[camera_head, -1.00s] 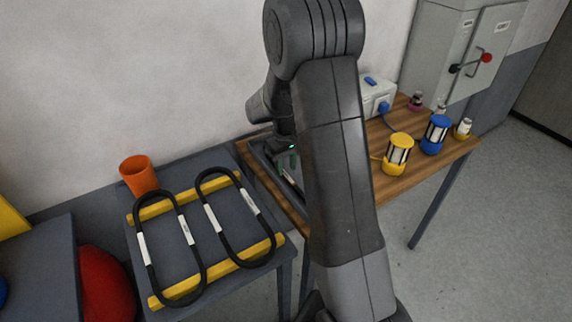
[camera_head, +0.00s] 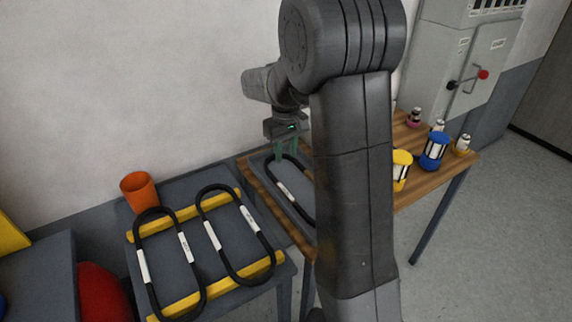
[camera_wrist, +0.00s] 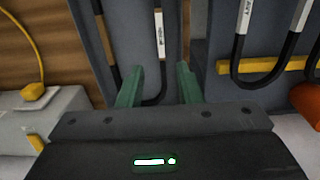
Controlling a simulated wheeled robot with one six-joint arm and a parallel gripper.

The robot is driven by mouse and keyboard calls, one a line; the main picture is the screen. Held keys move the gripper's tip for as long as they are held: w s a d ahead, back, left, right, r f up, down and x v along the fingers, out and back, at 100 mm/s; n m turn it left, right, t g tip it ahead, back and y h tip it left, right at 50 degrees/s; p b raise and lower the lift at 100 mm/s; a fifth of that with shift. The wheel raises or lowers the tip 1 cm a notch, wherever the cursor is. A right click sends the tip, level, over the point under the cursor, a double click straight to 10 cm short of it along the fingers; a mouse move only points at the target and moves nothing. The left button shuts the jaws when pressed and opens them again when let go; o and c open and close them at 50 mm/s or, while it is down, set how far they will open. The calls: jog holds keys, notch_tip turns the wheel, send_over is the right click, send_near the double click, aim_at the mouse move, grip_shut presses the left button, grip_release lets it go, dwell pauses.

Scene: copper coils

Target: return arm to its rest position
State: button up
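My gripper (camera_head: 287,150) hangs from my arm above the left part of the wooden table in the head view. Its two green fingers are apart, and the wrist view also shows the gripper (camera_wrist: 158,85) open, with no object clamped. A black coil with a white label (camera_head: 284,192) lies on a grey tray below the fingers. The same coil (camera_wrist: 160,35) shows beyond the fingertips in the wrist view. My arm hides part of this coil and the table.
Two black coils (camera_head: 146,266) (camera_head: 212,236) lie on yellow bars on a grey stand, beside an orange cup (camera_head: 139,191). Yellow (camera_head: 401,172) and blue (camera_head: 434,152) lantern-like items stand on the wooden table (camera_head: 432,180). A grey cabinet (camera_head: 490,65) stands at the back right.

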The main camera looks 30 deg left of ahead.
aim_at(286, 191)
jog(key=shift+r, duration=0.65)
notch_tip(286, 191, down, 14)
jog(key=shift+r+b, duration=0.2)
jog(key=shift+b, duration=0.25)
jog(key=shift+r+p, duration=0.3)
jog(key=shift+r, duration=0.15)
